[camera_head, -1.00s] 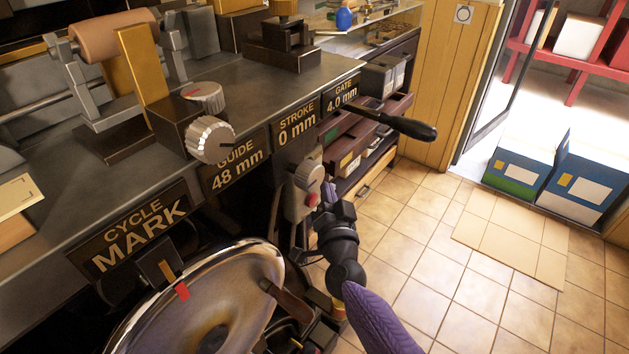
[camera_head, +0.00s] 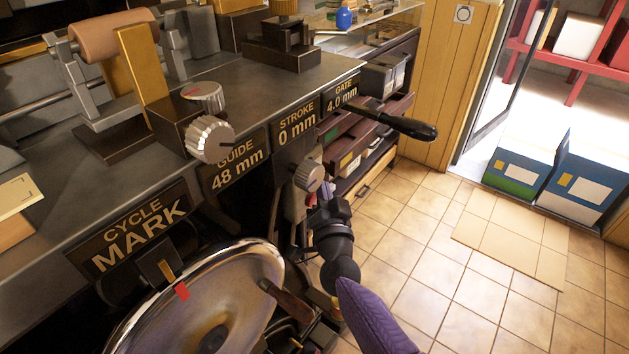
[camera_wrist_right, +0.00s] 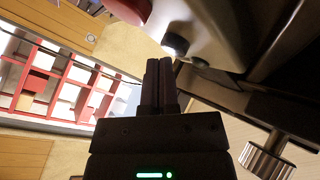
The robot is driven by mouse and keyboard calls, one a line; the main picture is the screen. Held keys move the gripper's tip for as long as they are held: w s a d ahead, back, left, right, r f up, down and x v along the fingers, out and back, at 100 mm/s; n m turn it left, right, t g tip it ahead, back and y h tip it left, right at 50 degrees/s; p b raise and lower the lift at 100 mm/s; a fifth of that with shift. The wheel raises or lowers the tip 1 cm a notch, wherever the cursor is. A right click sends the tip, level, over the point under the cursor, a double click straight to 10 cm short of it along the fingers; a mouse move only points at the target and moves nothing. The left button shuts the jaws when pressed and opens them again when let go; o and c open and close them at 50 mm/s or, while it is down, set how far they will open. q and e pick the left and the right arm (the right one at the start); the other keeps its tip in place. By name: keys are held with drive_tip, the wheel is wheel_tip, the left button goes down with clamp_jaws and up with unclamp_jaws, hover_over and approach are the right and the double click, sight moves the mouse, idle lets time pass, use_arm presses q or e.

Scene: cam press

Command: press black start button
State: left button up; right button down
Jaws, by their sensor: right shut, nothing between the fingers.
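A grey control box (camera_head: 294,206) hangs on the front of the press, below the stroke sign, with a silver knob on top and a red button (camera_head: 311,200) on its face. In the right wrist view the red button (camera_wrist_right: 131,8) is at the top edge, and a dark round button (camera_wrist_right: 176,44) with a pale rim sits on the box to its right. My right gripper (camera_wrist_right: 159,64) is shut and empty, its tips just below the dark button; I cannot tell if they touch. In the head view the right gripper (camera_head: 323,198) is close beside the box and hides its lower right part. My left gripper is out of view.
A lever with a black handle (camera_head: 405,126) sticks out above and right of my right gripper. A large metal handwheel (camera_head: 235,290) stands at the lower left. Open drawers (camera_head: 350,150) are behind the box.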

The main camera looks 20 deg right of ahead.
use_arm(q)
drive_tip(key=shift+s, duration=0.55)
use_arm(e)
drive_tip(key=shift+w+a, duration=0.2)
drive_tip(key=shift+w, duration=0.15)
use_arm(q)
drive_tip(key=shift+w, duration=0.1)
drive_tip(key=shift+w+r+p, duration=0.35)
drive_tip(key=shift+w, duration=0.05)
use_arm(e)
drive_tip(key=shift+s+d, duration=0.45)
drive_tip(key=shift+s, duration=0.35)
use_arm(q)
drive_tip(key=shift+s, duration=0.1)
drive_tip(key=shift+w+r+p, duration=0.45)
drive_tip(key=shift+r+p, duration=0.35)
drive_tip(key=shift+p, duration=0.05)
use_arm(e)
drive_tip(key=shift+s+d, duration=0.45)
drive_tip(key=shift+s, duration=0.25)
drive_tip(key=shift+s+d, duration=0.4)
drive_tip(key=shift+s, duration=0.35)
drive_tip(key=shift+s+d, duration=0.45)
drive_tip(key=shift+s, duration=0.25)
